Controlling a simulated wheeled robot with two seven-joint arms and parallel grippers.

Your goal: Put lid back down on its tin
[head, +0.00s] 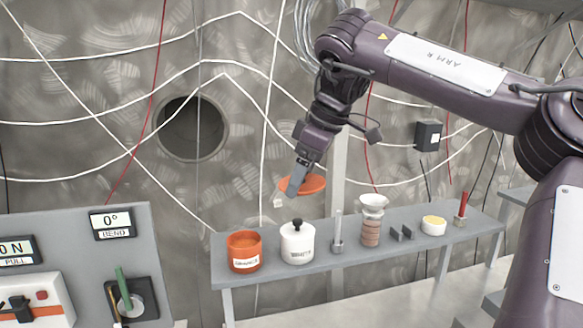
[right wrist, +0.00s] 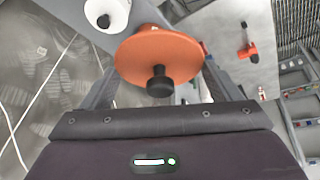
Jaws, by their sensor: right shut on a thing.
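The orange lid (head: 313,185) is a round disc held in the air above the shelf, above the white tin and to the right of the orange tin. In the right wrist view the lid (right wrist: 160,50) shows its black knob (right wrist: 160,82). My right gripper (head: 297,180) is shut on the lid, with a finger at each side of it. The orange tin (head: 244,252), with a white label, stands at the shelf's left end without a lid on it. My left gripper is not in view.
A white tin (head: 297,245) with a black knob stands close beside the orange tin. Along the grey shelf (head: 345,262) are a metal post (head: 338,235), a stacked jar (head: 371,228), a small yellow-topped pot (head: 433,226) and a red-handled item (head: 462,207). A control panel (head: 130,225) stands left.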

